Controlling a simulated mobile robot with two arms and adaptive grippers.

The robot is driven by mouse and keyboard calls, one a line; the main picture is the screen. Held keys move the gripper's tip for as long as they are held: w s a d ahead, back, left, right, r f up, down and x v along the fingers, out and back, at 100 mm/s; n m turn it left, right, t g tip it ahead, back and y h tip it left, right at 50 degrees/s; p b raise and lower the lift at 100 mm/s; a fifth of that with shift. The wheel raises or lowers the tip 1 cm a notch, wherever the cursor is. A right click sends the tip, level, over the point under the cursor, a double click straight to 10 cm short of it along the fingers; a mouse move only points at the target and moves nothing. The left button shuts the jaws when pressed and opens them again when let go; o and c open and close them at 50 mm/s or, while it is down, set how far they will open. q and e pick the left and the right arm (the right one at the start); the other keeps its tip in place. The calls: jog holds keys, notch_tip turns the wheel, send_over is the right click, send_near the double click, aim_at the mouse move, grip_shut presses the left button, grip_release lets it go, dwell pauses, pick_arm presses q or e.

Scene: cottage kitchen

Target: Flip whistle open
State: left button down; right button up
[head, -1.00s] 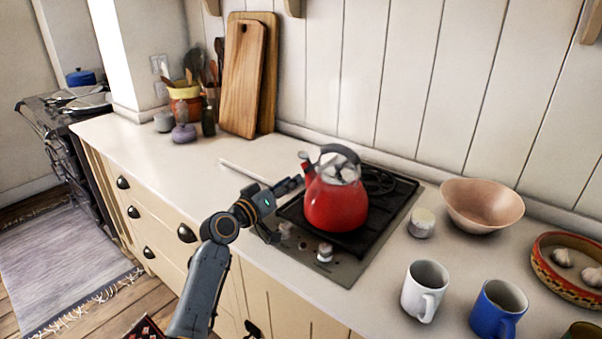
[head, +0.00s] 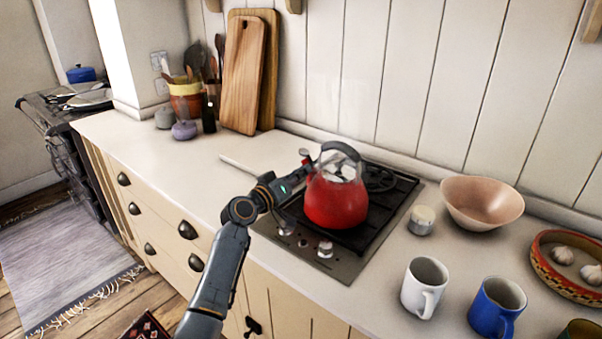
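A red kettle (head: 338,203) with a dark arched handle (head: 341,151) and a shiny lid stands upright on the black hob (head: 385,207). Its spout with the whistle (head: 305,154) points to the upper left. My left gripper (head: 300,177) is at the kettle's left side, just below the whistle. Its fingertips are small and partly merge with the kettle and spout, so I cannot tell whether they touch or whether they are open. My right gripper is not in view.
A white mug (head: 424,287), a blue mug (head: 497,306), a small lidded jar (head: 421,220) and a pink bowl (head: 482,203) stand right of the hob. Cutting boards (head: 243,75) lean at the back wall. The counter left of the hob is mostly clear.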

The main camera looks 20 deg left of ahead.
pick_arm(q)
jog(key=m+b, duration=0.2)
jog(key=b, duration=0.2)
jog(key=shift+a+f, duration=0.2)
jog(key=c, duration=1.5)
grip_release()
jog(key=v, duration=1.2)
jog(key=shift+w+a, duration=0.1)
